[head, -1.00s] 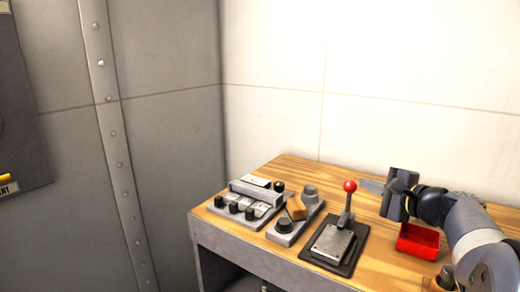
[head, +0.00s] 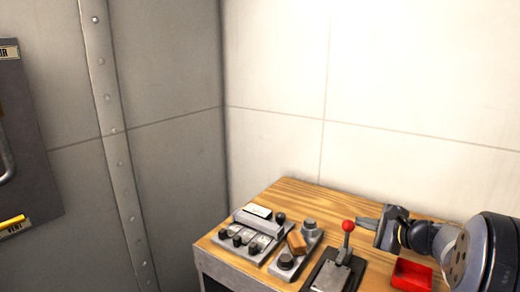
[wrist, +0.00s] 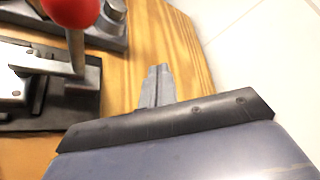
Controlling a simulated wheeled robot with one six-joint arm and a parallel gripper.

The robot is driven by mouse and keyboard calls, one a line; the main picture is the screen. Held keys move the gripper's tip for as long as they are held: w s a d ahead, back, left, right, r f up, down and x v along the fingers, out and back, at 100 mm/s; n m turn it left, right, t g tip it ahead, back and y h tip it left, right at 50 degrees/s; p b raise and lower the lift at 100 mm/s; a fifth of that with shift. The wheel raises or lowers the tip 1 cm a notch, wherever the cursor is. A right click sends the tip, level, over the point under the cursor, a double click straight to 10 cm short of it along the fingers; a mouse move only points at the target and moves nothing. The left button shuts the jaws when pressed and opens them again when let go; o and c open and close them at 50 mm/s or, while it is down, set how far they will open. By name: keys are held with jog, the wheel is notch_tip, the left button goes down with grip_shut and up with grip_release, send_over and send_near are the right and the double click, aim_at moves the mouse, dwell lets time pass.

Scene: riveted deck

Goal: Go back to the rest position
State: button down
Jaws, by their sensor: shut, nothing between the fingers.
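My gripper (head: 366,223) is at the right of the head view, above the wooden bench top. Its fingers are together with nothing between them and point left, just behind the red-knobbed lever (head: 346,240). In the wrist view the closed fingers (wrist: 157,86) show over bare wood, with the red knob (wrist: 72,8) at the upper left. I cannot tell the exact gap between fingers and lever, but they look apart.
A switch box (head: 243,240) and a knob panel (head: 290,264) with an orange-brown block stand left of the lever. A red tray (head: 411,275) lies below my wrist. The wall rises behind the bench. A grey panel (head: 28,150) hangs at far left.

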jog(key=shift+w+d+f+m+g+p, duration=0.3)
jog(key=shift+f+m+g+p, duration=0.35)
jog(key=shift+p, duration=1.95)
jog(key=shift+w+f+m+g+p, duration=0.15)
jog(key=shift+f+m+g+p, duration=0.1)
jog(key=shift+f+m+p, duration=0.3)
jog(key=shift+r, duration=0.15)
